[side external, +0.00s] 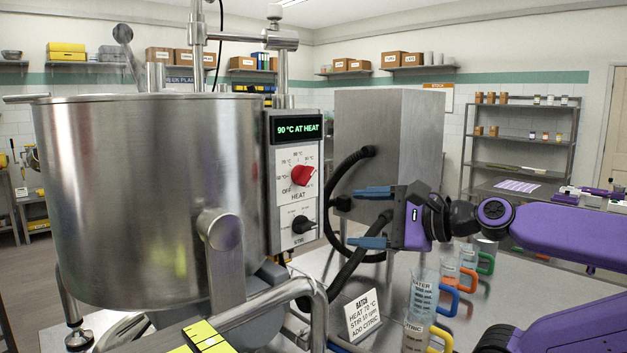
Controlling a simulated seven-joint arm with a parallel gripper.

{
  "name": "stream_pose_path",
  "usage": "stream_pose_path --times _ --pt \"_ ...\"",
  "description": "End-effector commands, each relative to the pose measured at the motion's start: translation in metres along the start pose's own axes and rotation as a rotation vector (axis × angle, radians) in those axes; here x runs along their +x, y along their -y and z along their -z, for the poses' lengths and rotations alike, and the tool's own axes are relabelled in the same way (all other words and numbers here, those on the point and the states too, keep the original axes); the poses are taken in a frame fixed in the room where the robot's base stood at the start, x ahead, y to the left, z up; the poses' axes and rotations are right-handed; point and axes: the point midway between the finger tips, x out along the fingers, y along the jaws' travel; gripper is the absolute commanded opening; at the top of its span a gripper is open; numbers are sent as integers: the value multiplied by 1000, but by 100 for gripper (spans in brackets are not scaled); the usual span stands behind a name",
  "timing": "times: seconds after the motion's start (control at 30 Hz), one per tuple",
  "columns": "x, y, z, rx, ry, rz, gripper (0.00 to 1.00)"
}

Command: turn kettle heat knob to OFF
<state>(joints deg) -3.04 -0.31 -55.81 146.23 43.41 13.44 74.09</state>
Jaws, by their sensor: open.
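The red heat knob (303,175) is on the control panel (295,208) fixed to the right side of the large steel kettle (150,200). Its pointer is toward the upper right, away from the OFF mark at the lower left of its dial. The green display (298,128) above it reads 90 °C AT HEAT. A black stir knob (303,224) is below. My gripper (373,217) is to the right of the panel, its two blue fingers apart and pointing left toward it. It is open and empty, apart from both knobs.
Black hoses (345,270) run from a steel box (388,140) behind my gripper. Several jugs with coloured handles (424,298) and a batch card (362,315) stand on the table below. A bent steel pipe (318,300) is in front of the kettle.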

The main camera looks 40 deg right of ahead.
Motion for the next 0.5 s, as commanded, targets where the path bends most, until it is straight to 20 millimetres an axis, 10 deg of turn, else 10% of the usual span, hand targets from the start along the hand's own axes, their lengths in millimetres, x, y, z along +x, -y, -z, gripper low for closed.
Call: stream_pose_path --times 0.5 --pt "-25 40 7 313 -73 275 74"
